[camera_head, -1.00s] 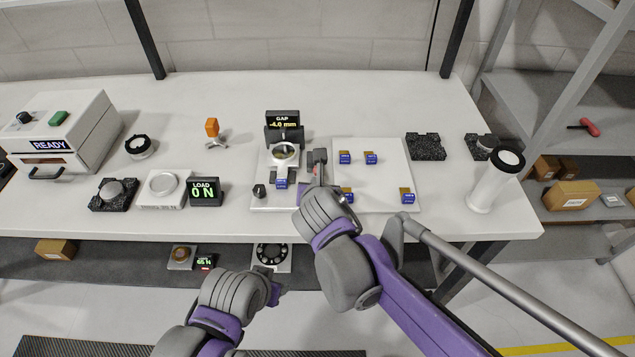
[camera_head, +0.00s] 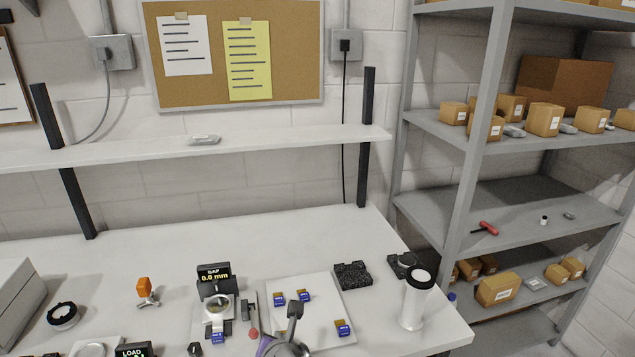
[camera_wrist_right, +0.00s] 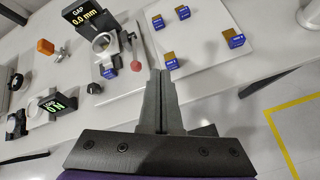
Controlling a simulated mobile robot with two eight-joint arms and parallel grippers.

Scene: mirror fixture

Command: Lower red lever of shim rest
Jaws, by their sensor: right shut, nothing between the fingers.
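The mirror fixture (camera_head: 217,312) stands on the bench with a round ring on it; its GAP display (camera_head: 214,275) reads 0.0 mm. The lever's red knob (camera_head: 253,333) is at the fixture's right front, on a thin rod; it also shows in the wrist view (camera_wrist_right: 137,67). A small blue and tan block (camera_head: 217,338) sits at the fixture's front, below the ring. My right gripper (camera_head: 295,309) is right of the knob, over the white plate; its fingers (camera_wrist_right: 158,74) are shut and empty, apart from the knob. My left gripper is out of view.
The white plate (camera_head: 320,300) holds several blue and tan blocks. A white cylinder (camera_head: 416,300) and black pads (camera_head: 352,275) stand farther right. An orange-topped stand (camera_head: 146,290) is left of the fixture. A shelf (camera_head: 200,143) runs above the bench.

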